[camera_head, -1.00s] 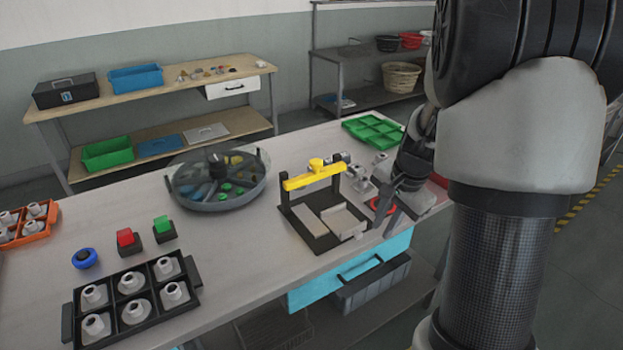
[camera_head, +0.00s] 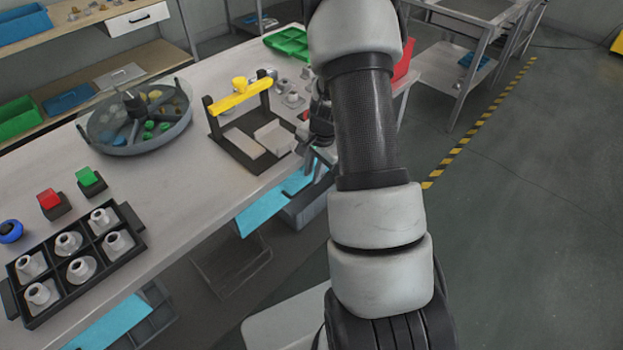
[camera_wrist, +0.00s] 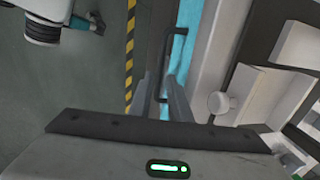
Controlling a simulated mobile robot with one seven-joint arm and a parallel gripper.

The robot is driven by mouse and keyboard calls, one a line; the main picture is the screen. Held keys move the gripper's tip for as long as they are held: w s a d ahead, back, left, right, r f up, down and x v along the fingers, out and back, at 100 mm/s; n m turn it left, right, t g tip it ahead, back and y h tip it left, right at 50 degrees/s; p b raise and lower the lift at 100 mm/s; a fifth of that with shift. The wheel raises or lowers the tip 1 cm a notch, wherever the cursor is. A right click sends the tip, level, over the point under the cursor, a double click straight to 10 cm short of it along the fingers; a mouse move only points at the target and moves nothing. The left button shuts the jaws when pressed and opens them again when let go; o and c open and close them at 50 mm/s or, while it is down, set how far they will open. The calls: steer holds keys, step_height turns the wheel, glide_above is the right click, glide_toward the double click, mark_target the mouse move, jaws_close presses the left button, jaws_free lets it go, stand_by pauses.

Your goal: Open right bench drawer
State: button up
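The right bench drawer (camera_head: 268,206) has a cyan front under the bench's front edge. My arm hides its right part in the head view. In the wrist view its cyan front (camera_wrist: 184,55) shows as a narrow strip, with a dark bar handle (camera_wrist: 170,55) standing out from it. My gripper (camera_wrist: 170,90) has its two fingers apart, at the lower end of the handle. I cannot tell whether they touch it. The drawer looks closed.
Another cyan drawer (camera_head: 112,322) is at the lower left. A grey bin (camera_head: 305,208) sits below the right drawer. On the bench stand a yellow-barred fixture (camera_head: 240,95), a round tank (camera_head: 140,125) and a black tray of fittings (camera_head: 75,260). The floor at right is clear.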

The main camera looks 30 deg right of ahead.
mark_target(311, 184)
steer(key=shift+w+a+f, duration=0.1)
steer(key=shift+w+f, duration=0.05)
steer(key=shift+f, duration=0.7)
steer(key=shift+w+f, duration=0.15)
steer(key=shift+f, duration=0.65)
jaws_close()
steer(key=shift+s, duration=0.1)
